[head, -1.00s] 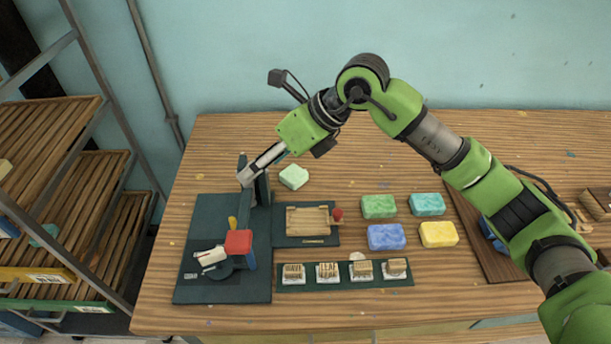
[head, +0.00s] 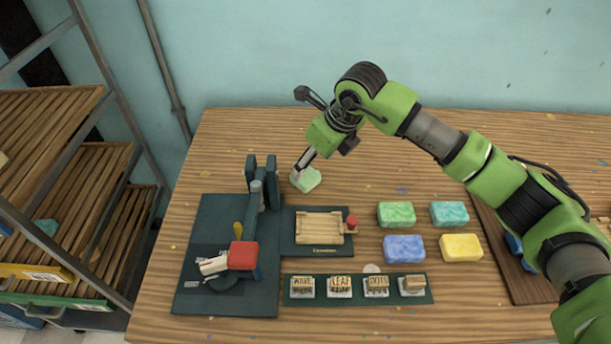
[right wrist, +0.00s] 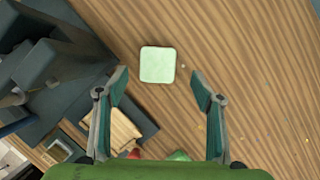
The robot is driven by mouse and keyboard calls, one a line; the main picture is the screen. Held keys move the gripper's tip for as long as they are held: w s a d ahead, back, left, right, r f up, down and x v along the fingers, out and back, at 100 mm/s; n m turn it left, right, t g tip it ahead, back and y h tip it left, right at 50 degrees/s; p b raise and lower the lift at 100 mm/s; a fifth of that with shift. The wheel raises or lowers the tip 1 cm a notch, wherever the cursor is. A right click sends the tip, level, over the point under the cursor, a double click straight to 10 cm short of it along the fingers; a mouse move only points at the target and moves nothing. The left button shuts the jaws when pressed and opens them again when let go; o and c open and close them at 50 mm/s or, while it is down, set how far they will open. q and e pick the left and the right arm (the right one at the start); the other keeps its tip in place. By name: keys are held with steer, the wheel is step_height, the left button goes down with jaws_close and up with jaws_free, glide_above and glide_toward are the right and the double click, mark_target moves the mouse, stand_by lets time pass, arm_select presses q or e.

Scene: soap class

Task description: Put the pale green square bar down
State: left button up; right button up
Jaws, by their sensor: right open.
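The pale green square bar (head: 307,180) lies flat on the wooden table, behind the small tray and to the right of the dark press. In the right wrist view the bar (right wrist: 158,65) lies on bare wood, just beyond and between the spread fingertips. My right gripper (head: 300,170) is close to the bar in the head view, partly in front of it. In the right wrist view my right gripper (right wrist: 158,86) is open, with nothing between its fingers, and looks apart from the bar. My left gripper is in neither view.
The dark press (head: 258,195) with a red block stands left of the bar. A wooden tray (head: 319,213) on a dark mat lies in front. Coloured bars, including a blue one (head: 404,248), lie to the right. Several stamps line the front mat (head: 357,299). Slatted racks stand left.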

mark_target(305, 174)
steer(key=shift+a+f, duration=0.2)
steer(key=shift+f, duration=0.2)
steer(key=p+x, duration=0.1)
steer(key=x, duration=0.2)
steer(key=shift+f, duration=0.3)
steer(key=shift+w+a+f, duration=0.1)
steer(key=shift+a+f, duration=0.05)
steer(key=shift+f, duration=0.15)
steer(key=shift+c, duration=0.7)
steer(key=c, duration=1.1)
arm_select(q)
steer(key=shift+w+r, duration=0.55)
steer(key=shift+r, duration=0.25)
arm_select(e)
steer(key=shift+c, duration=0.4)
steer(key=shift+r, duration=0.15)
